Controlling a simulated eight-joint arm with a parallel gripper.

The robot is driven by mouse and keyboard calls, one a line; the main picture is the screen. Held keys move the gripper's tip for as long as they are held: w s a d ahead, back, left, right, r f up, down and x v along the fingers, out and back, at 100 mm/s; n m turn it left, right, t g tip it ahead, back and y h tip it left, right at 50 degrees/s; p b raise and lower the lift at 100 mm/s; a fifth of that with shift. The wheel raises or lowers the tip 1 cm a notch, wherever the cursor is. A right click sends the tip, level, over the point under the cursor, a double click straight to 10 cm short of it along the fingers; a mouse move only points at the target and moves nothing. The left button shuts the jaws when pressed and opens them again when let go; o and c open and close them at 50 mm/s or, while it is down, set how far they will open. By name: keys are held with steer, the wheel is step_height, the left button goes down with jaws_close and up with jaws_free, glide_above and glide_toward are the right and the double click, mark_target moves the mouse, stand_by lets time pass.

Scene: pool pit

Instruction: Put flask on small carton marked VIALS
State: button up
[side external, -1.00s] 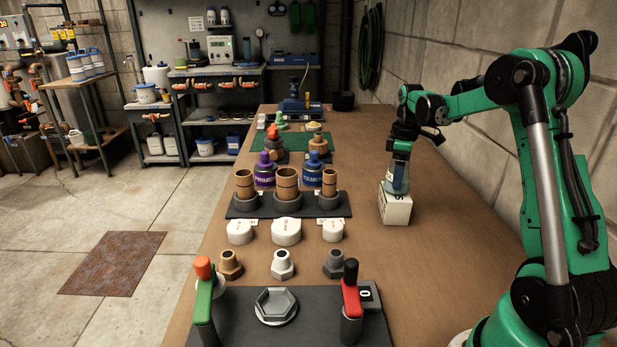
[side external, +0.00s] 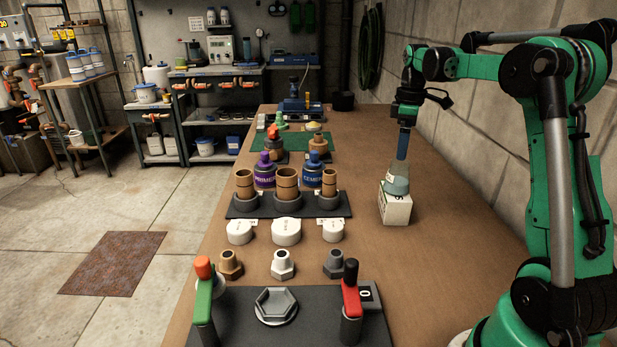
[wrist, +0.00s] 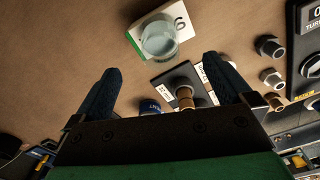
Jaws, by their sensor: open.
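The flask (side external: 397,182), clear with grey-blue contents, stands upright on the small white carton (side external: 396,210) on the right side of the bench. In the wrist view the flask (wrist: 159,42) is seen from above on the carton (wrist: 184,22), whose printed marking is only partly visible. My gripper (side external: 402,157) is above the flask, its fingers pointing down. In the wrist view my gripper (wrist: 170,80) has its two dark blue fingers wide apart, with nothing between them and the flask beyond their tips.
Left of the carton are white caps (side external: 286,231), a dark tray (side external: 262,206) of brown fittings, and purple (side external: 265,178) and blue (side external: 314,176) bottles. A valve panel (side external: 318,315) is in front. The bench is clear right of the carton.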

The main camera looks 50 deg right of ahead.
step_height(320, 180, up, 4)
steer(key=r, duration=0.1)
steer(key=w+a+m+t+h, duration=0.1)
steer(key=a+m+t, duration=0.15)
steer(key=a, duration=1.15)
steer(key=s+a+f+m+t, duration=0.1)
steer(key=s+a+f+t, duration=0.1)
steer(key=a, duration=0.4)
steer(key=s+a+f+m+t+y, duration=0.1)
steer(key=s+a+f+t, duration=0.1)
steer(key=a+f, duration=0.3)
steer(key=shift+s+a+t, duration=0.35)
steer(key=shift+s+a, duration=0.4)
